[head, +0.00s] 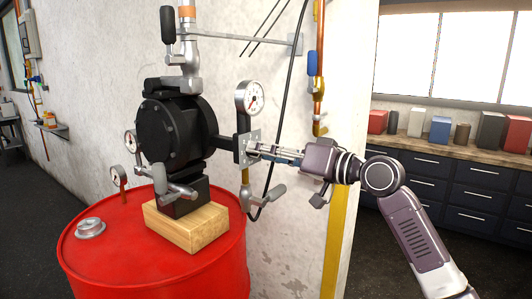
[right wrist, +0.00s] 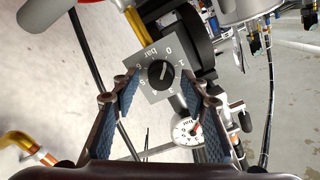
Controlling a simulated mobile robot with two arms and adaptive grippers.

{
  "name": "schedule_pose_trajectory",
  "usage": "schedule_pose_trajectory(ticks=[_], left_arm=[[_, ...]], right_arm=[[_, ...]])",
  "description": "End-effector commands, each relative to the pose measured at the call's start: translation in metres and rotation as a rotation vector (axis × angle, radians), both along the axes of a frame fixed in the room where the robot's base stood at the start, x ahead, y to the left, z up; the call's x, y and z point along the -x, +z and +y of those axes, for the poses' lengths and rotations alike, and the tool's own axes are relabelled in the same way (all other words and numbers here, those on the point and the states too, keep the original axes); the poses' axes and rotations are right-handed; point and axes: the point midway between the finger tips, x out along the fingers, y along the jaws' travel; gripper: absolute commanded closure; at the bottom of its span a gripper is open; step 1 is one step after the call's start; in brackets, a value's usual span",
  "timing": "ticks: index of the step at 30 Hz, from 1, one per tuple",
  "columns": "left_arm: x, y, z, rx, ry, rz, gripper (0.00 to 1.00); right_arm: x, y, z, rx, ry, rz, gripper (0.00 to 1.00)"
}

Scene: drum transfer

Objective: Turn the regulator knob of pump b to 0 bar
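The black regulator knob (right wrist: 161,73) sits on a square grey plate (right wrist: 150,90) with a printed bar scale. A pale mark on the knob points upward, roughly toward the 0; the exact setting is too small to read. In the head view the plate (head: 241,146) shows beside the black pump (head: 178,128), and the knob is hidden or too small to see. My right gripper (head: 262,152) reaches the plate from the right. In the right wrist view its fingers (right wrist: 169,90) are apart, one on each side of the knob, with visible gaps. My left gripper is out of view.
A round gauge (head: 250,98) stands just above the plate. Lever valves (head: 270,197) and pipes surround it. The pump rests on a wooden block (head: 188,228) on a red drum (head: 165,265). A yellow wall edge (head: 337,230) is near my right arm.

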Motion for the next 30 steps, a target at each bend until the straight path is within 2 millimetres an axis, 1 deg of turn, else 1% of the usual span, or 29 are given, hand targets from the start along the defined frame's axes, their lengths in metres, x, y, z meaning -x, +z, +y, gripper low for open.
schedule_pose_trajectory(ticks=[5, 8, 11, 18, 22, 27, 30], left_arm=[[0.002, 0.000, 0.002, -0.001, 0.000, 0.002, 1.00], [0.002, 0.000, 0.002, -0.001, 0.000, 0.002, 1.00], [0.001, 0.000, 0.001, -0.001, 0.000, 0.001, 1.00], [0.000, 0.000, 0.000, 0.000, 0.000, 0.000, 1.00], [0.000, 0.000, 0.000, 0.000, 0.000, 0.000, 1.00], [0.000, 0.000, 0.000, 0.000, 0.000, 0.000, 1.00], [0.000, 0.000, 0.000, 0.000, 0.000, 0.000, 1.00]], right_arm=[[0.000, 0.001, -0.001, -0.002, -0.001, -0.002, 0.59], [0.004, 0.001, -0.007, -0.002, -0.002, -0.001, 0.59], [0.012, 0.002, -0.019, -0.001, -0.004, -0.002, 0.59], [0.043, 0.002, -0.060, 0.000, -0.005, -0.001, 0.59], [0.058, 0.002, -0.078, 0.001, -0.003, 0.000, 0.59], [0.070, 0.003, -0.092, -0.001, -0.001, 0.001, 0.59], [0.073, 0.003, -0.095, 0.000, 0.000, 0.000, 0.59]])
